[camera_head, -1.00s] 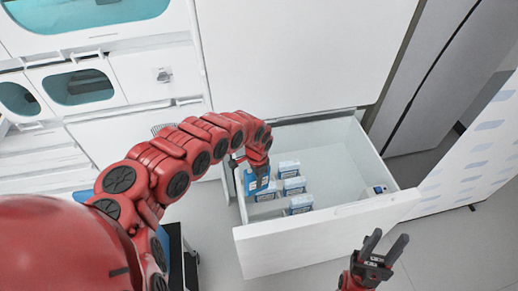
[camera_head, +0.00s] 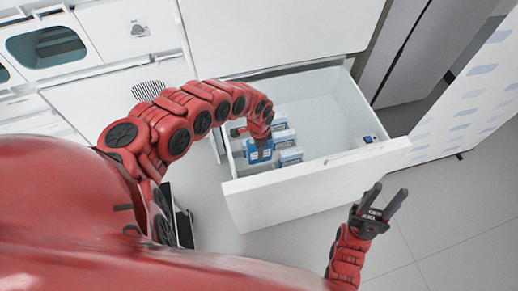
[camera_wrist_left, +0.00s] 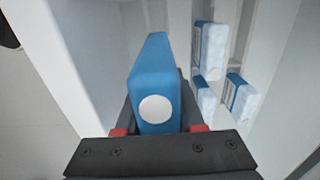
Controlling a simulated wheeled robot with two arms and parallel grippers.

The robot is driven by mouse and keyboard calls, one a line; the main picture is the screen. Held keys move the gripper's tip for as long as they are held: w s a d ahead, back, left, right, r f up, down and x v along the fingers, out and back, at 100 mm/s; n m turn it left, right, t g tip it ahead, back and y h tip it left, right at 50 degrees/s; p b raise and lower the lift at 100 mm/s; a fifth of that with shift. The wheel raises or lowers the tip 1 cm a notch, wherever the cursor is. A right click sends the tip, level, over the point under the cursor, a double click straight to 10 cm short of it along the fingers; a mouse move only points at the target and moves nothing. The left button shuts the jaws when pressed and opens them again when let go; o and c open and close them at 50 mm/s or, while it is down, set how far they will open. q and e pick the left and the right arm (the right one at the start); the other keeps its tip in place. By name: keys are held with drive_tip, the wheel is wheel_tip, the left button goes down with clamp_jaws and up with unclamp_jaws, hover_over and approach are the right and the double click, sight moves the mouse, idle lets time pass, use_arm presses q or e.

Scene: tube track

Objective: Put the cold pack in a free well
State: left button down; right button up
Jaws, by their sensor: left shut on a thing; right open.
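My left gripper (camera_head: 262,141) is shut on a blue cold pack (camera_wrist_left: 153,70), which has a white round spot on its near end. The cold pack also shows in the head view (camera_head: 259,154), at the left side of the open drawer (camera_head: 330,115). Several other blue-and-white packs stand in the drawer to its right, including one (camera_head: 285,139) in the head view and one (camera_wrist_left: 209,50) in the left wrist view. The wells under the held pack are hidden. My right gripper (camera_head: 387,194) is open and empty, outside the drawer's front.
The drawer's tall white front panel (camera_head: 310,183) stands between my body and the packs. White cabinets (camera_head: 130,30) stand behind.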

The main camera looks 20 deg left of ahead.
use_arm(q)
drive_tip(key=shift+f, duration=0.15)
drive_tip(key=shift+f+b, duration=1.85)
drive_tip(key=shift+f, duration=0.5)
drive_tip(key=shift+f, duration=0.1)
drive_tip(key=shift+f+b, duration=1.3)
drive_tip(key=shift+f, duration=0.35)
drive_tip(key=shift+f, duration=0.15)
drive_tip(key=shift+f+b, duration=0.95)
drive_tip(key=shift+f, duration=0.15)
drive_tip(key=shift+f+b, duration=1.1)
drive_tip(key=shift+f, duration=0.3)
